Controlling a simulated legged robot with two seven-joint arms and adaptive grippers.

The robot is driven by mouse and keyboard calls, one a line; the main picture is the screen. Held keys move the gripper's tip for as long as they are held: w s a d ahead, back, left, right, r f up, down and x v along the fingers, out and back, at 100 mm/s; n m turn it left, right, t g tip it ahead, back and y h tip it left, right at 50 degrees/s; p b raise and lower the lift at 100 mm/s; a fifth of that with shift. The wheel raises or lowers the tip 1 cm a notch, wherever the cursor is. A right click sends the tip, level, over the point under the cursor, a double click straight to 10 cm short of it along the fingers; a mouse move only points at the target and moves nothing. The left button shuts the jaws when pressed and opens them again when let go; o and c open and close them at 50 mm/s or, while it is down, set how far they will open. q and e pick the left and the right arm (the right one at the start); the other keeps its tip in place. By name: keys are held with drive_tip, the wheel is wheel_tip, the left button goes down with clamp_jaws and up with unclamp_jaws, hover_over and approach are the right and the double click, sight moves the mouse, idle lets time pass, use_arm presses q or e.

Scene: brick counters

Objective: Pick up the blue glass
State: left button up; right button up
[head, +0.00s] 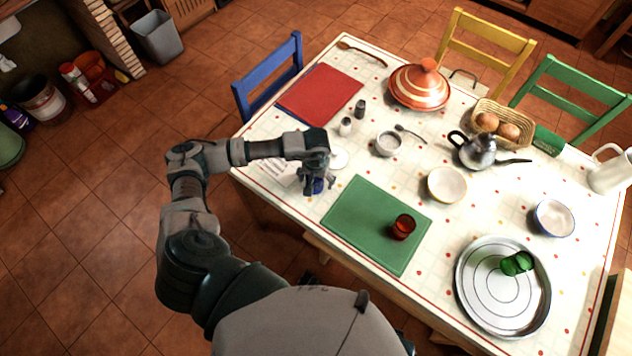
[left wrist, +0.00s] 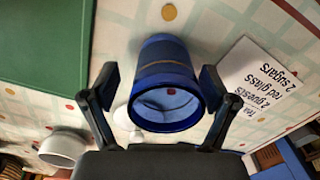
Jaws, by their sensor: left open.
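The blue glass (left wrist: 166,60) stands between the two open fingers of my left gripper (left wrist: 155,88) in the left wrist view, with a small gap on each side. In the head view the blue glass (head: 314,186) shows partly below my left gripper (head: 317,180), which hides much of it. It is on the table (head: 380,78) near the front left edge, left of the green mat. My left gripper is open and around the glass. My right gripper is not in view.
A paper note (left wrist: 258,80) lies close beside the glass. The green mat (head: 360,215) with a red glass (head: 403,227) is to the right.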

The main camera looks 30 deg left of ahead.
use_arm(q)
drive_tip(key=shift+a, duration=0.15)
drive_tip(key=shift+a+f, duration=0.1)
drive_tip(key=shift+a, duration=0.2)
drive_tip(key=c, duration=1.2)
drive_tip(key=shift+c, duration=0.8)
drive_tip(key=shift+d, duration=0.2)
